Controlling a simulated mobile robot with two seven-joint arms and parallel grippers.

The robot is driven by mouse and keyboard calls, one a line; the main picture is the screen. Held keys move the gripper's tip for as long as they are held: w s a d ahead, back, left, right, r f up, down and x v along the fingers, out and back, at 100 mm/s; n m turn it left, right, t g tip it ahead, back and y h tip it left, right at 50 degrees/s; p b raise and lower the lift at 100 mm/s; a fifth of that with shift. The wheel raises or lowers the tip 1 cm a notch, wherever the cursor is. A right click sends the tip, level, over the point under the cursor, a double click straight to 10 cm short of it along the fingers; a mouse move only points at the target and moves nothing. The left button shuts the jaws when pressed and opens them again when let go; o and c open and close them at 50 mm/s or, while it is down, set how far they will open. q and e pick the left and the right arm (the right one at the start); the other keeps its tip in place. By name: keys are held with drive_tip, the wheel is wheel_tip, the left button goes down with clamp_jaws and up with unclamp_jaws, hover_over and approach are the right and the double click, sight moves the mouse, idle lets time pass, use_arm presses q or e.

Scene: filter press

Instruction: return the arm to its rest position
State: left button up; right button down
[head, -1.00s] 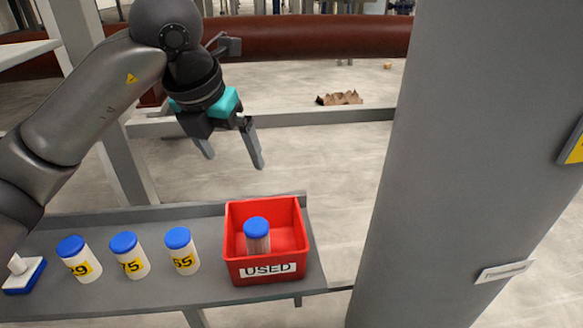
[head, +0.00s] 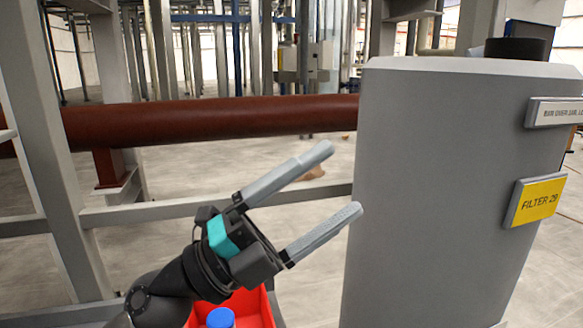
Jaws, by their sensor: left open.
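My left gripper (head: 338,180) is in the middle of the head view, its two grey fingers spread wide and empty, pointing right and slightly up. Its fingertips are close to the left edge of the grey filter housing (head: 440,190) in the picture; I cannot tell whether there is contact. My left arm rises from the bottom edge, in front of part of the red bin (head: 256,306). A blue-capped jar (head: 220,317) shows in the bin at the bottom edge. My right gripper is not in view.
The housing fills the right side and bears a yellow "FILTER 29" plate (head: 537,201) and a white label (head: 556,112). A large brown pipe (head: 210,119) crosses behind. A grey upright post (head: 52,150) stands at the left.

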use_arm(q)
drive_tip(key=w+a+f+n+t+y, duration=0.35)
drive_tip(key=a+n+t+y, duration=0.35)
drive_tip(key=n, duration=0.4)
drive_tip(key=w+a+f+n+t+y, duration=0.2)
drive_tip(key=w+a+n+t+y, duration=0.25)
drive_tip(key=n+t+y, duration=0.45)
drive_tip(key=s+a+f+n+g+y, duration=0.2)
drive_tip(key=a+f+n+g+y, duration=0.25)
drive_tip(key=f, duration=0.55)
drive_tip(key=s+a+f+n+g+y, duration=0.1)
drive_tip(key=a+f+n+g+y, duration=0.4)
drive_tip(key=f, duration=0.5)
drive_tip(key=s+d+f+n+g+h, duration=0.1)
drive_tip(key=s+f+n+g+h, duration=0.15)
drive_tip(key=s+f+g, duration=1.2)
drive_tip(key=s+f+t+b, duration=0.2)
drive_tip(key=s+f+b, duration=0.15)
drive_tip(key=f, duration=1.15)
drive_tip(key=s+f+t+b, duration=0.1)
drive_tip(key=s+f+b, duration=0.3)
drive_tip(key=f, duration=1.2)
drive_tip(key=s+a+f+g+b, duration=0.1)
drive_tip(key=s+f+b, duration=0.3)
drive_tip(key=s+f, duration=1.2)
wheel_tip(320, 180, down, 3)
drive_tip(key=shift+a+r+m, duration=0.15)
drive_tip(key=shift+a+m, duration=0.25)
drive_tip(key=shift+a, duration=0.25)
